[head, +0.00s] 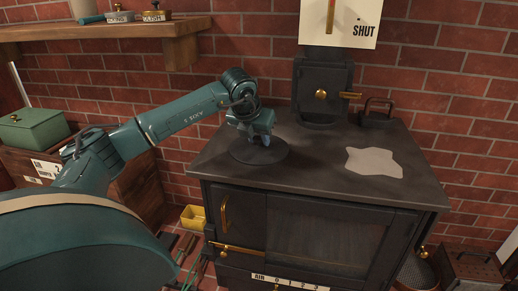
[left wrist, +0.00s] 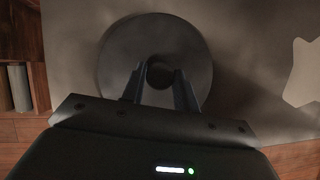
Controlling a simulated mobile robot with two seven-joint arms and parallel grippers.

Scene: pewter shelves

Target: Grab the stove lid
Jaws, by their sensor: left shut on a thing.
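The stove lid (head: 246,155) is a dark round disc on the left part of the stove top, below my left gripper (head: 262,138). In the left wrist view the lid (left wrist: 198,52) fills the upper middle, with a round knob at its centre. The fingers of my left gripper (left wrist: 160,82) are around this knob and shut on it. I cannot tell whether the lid is flat on the stove or slightly raised. My right gripper is not in view.
The black stove (head: 300,165) has a pale, irregular flat patch (head: 373,162) on its right side. An iron-like object (head: 377,112) stands at the back right. A small door with a brass knob (head: 320,94) is behind. A wooden shelf (head: 100,29) hangs at the upper left.

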